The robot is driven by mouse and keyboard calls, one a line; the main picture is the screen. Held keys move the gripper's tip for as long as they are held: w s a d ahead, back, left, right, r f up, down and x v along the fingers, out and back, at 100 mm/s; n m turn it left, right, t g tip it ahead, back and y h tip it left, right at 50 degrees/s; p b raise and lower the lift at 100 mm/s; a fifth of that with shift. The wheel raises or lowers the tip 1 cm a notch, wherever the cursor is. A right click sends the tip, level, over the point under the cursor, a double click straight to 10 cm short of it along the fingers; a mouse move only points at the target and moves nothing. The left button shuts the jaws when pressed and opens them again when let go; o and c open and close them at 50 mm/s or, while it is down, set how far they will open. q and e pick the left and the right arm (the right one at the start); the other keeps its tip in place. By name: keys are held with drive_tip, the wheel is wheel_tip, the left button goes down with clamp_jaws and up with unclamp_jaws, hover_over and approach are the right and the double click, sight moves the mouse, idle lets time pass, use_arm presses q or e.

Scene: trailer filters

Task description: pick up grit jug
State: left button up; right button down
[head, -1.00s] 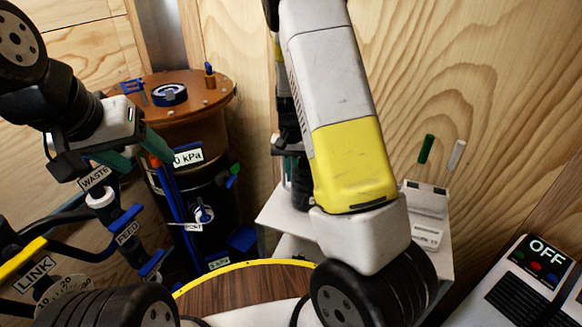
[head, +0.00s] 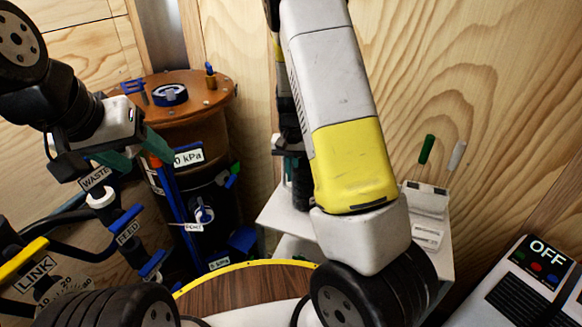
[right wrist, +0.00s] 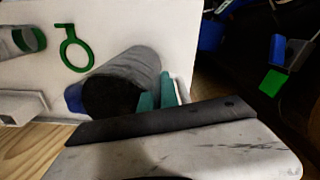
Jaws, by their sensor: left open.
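No label naming a grit jug is readable. In the right wrist view a grey cylinder with a black end (right wrist: 128,80) lies across the picture over a white shelf surface, with a blue part at its left. I cannot tell whether it is the jug. My right gripper's teal fingers (right wrist: 158,92) show close beside it; contact is unclear. In the head view my right gripper (head: 289,143) is mostly hidden behind my right arm, above the white shelf (head: 285,212). My left gripper (head: 138,152) is open and empty in front of the brown-topped drum (head: 205,112).
A green ring (right wrist: 76,50) lies on the white surface. Pipes with WASTE (head: 95,179) and FEED (head: 128,233) tags stand at left. A round wooden top with a yellow rim (head: 245,287) is at the front. A black box marked OFF (head: 540,262) is at right.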

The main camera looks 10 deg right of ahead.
sight(292, 164)
drive_tip(key=shift+r, duration=1.85)
drive_tip(key=s+a+r, duration=0.1)
drive_tip(key=s+a, duration=0.1)
drive_tip(key=s, duration=1.3)
drive_tip(key=shift+s+a+r, duration=0.15)
drive_tip(key=shift+s+a, duration=0.1)
drive_tip(key=shift+a, duration=0.15)
drive_tip(key=shift+s, duration=0.1)
